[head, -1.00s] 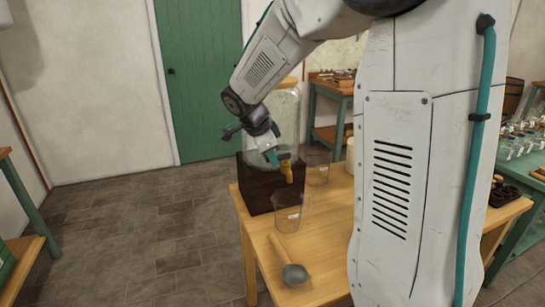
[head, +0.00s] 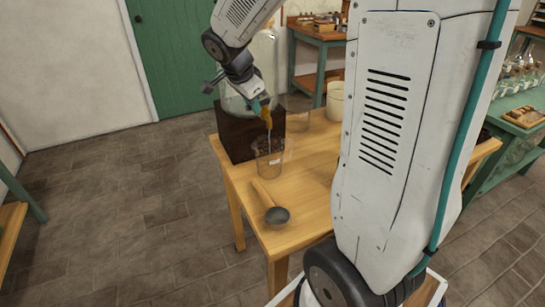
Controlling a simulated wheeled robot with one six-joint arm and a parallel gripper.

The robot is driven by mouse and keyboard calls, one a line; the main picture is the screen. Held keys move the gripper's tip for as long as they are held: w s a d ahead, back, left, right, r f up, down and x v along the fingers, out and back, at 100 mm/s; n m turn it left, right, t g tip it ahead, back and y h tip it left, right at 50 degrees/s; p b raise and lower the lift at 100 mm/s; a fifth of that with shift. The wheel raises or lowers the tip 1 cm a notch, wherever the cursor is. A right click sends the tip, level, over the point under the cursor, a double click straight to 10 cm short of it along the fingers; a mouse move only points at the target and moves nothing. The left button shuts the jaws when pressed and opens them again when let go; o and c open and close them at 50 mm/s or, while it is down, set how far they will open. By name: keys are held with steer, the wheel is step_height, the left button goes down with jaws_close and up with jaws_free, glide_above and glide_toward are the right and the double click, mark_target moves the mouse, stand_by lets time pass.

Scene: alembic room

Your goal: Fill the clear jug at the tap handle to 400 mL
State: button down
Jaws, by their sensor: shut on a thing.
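The clear jug (head: 269,162) stands upright on the wooden table, below the brass tap (head: 266,117). A thin pale stream runs from the tap's spout down into the jug. The level in the jug and its marks are too small to read. My gripper (head: 259,104) is at the top of the tap, shut on the tap handle, which the jaws mostly hide. The tap belongs to a large glass vessel (head: 266,60), partly hidden behind my arm.
A dark block (head: 238,138) stands on the table (head: 238,192) behind the jug. A ladle-like tool (head: 277,215) lies in front. Another clear glass (head: 298,105) and a cream pot (head: 335,100) stand to the right. My arm column hides the table's right side.

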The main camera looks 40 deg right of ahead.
steer(key=shift+s+n+t, duration=0.4)
steer(key=shift+n, duration=0.7)
steer(key=shift+s+d+n+y, duration=0.1)
steer(key=shift+s+n+y, duration=0.1)
steer(key=shift+n+y, duration=0.25)
stand_by(6.4)
